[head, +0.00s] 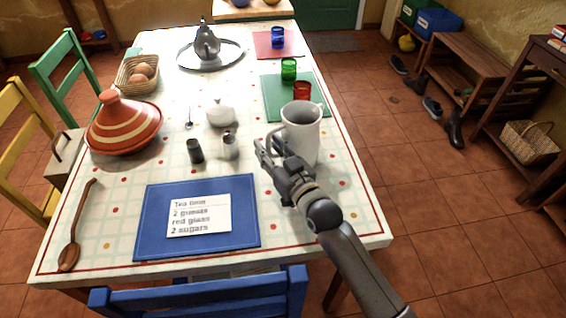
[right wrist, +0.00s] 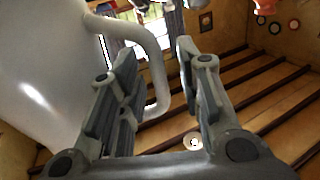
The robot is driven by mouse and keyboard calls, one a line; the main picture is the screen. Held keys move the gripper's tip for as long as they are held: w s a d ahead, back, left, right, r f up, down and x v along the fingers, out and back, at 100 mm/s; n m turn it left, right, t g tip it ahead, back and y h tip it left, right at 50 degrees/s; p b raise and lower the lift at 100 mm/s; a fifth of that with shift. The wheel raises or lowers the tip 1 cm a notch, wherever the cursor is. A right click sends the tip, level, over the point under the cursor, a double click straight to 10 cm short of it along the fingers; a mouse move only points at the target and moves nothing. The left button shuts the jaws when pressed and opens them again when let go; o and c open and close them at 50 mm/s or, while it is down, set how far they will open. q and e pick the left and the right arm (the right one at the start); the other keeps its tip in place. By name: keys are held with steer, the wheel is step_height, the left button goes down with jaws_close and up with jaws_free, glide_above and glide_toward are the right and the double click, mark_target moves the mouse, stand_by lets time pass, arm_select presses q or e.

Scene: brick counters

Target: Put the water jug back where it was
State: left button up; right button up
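The white water jug (head: 304,133) is at the right side of the table, with its handle (head: 270,138) toward the left. I cannot tell whether its base touches the tablecloth. My right gripper (head: 268,150) is at the handle side of the jug. In the right wrist view the jug (right wrist: 40,75) fills the left side, and its handle (right wrist: 157,65) shows in the gap between the two fingers. My right gripper (right wrist: 160,85) has its fingers apart and is not closed on the handle. My left gripper is not in view.
A green mat (head: 282,107) with a green glass (head: 289,69) and red glass (head: 302,90) lies behind the jug. A sugar bowl (head: 221,113) and shakers (head: 195,151) stand left. A blue mat (head: 150,225) with a note (head: 200,214) lies in front.

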steer(key=v, duration=1.1)
